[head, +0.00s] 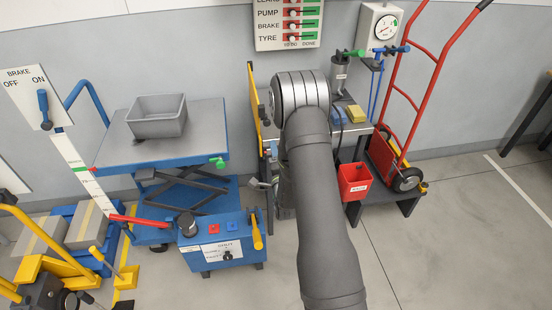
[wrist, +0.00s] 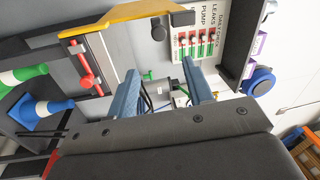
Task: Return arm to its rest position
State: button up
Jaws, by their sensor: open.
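My gripper (wrist: 159,72) shows in the wrist view with its two blue fingers apart and nothing between them. Beyond the fingers hang the checks board (wrist: 200,38), with its rows of red and green sliders, and a grey cylinder. In the head view my dark grey arm (head: 322,215) reaches from the bottom edge up to the middle, below the checks board (head: 288,22). The arm hides most of my gripper there, so its exact distance from the things around it cannot be told.
A blue lift table (head: 110,153) with a grey bin (head: 157,117) and a blue control box (head: 220,243) stand left of my arm. A yellow-edged panel (head: 254,110) is close beside it. The floor at lower right is clear.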

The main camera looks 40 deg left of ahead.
aim_at(268, 124)
jog(key=shift+v, duration=1.15)
jog(key=shift+a, duration=0.1)
jog(key=x, duration=1.7)
jog(key=shift+w+a, duration=0.1)
jog(key=shift+w, duration=0.05)
